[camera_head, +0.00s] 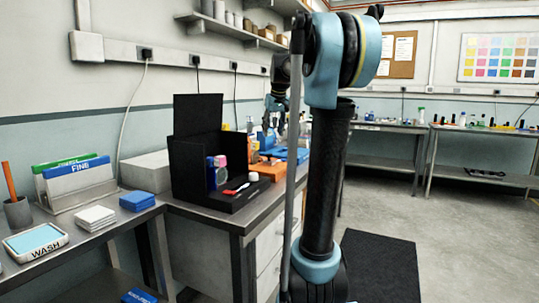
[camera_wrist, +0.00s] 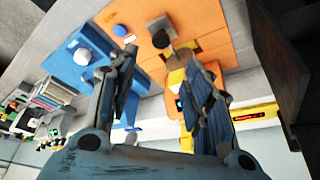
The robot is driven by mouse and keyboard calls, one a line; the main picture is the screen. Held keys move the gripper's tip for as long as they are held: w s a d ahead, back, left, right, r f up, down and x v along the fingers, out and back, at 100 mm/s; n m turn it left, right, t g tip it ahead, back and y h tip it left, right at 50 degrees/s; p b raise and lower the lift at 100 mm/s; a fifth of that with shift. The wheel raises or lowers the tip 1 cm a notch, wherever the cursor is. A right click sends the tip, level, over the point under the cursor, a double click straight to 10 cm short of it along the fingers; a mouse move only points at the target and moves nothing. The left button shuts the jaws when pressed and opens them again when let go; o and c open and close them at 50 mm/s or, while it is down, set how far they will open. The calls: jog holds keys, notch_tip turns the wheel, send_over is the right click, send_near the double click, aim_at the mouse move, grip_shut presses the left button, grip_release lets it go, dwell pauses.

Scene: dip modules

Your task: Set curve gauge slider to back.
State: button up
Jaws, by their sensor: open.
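In the wrist view, an orange panel (camera_wrist: 200,22) carries a dark knob (camera_wrist: 160,39) on a pale stem, beside a brownish strip. I cannot tell for sure whether this is the curve gauge slider; the panel's lettering is too blurred to read. My gripper (camera_wrist: 160,62) is open, with its two fingers apart and nothing between them. The knob shows beyond the fingertips, in the gap between them, apart from both.
A blue module (camera_wrist: 82,55) with a white knob adjoins the orange panel. A yellow device (camera_wrist: 250,115) is near the right finger. In the head view a black open box (camera_head: 190,165) stands left of the modules, with bottles and a red item at its front.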

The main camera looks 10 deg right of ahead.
aim_at(269, 154)
jog(key=x, duration=1.2)
jog(key=shift+a, duration=0.1)
jog(key=shift+c, duration=0.6)
grip_shut()
